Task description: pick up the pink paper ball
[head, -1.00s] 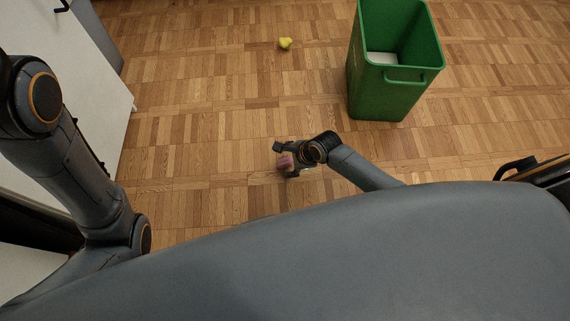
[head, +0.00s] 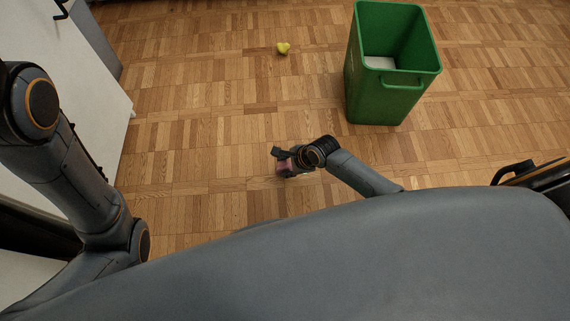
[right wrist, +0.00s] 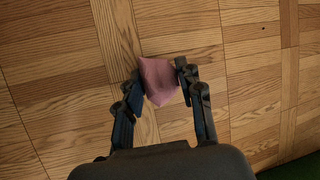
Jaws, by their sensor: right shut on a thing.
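The pink paper ball (head: 284,167) is between the fingers of my right gripper (head: 281,162), low over the wooden floor in the head view. In the right wrist view the pink paper ball (right wrist: 159,80) sits between the two fingertips of my right gripper (right wrist: 161,83), which touch it from both sides. The gripper is shut on it. Whether the ball still touches the floor I cannot tell. My left arm shows at the left of the head view, but its gripper is out of view.
A green bin (head: 378,95) with something white inside stands on the floor at the upper right. A yellow crumpled ball (head: 283,48) lies on the floor further off. A white cabinet or desk (head: 85,75) is at the left. The floor between is clear.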

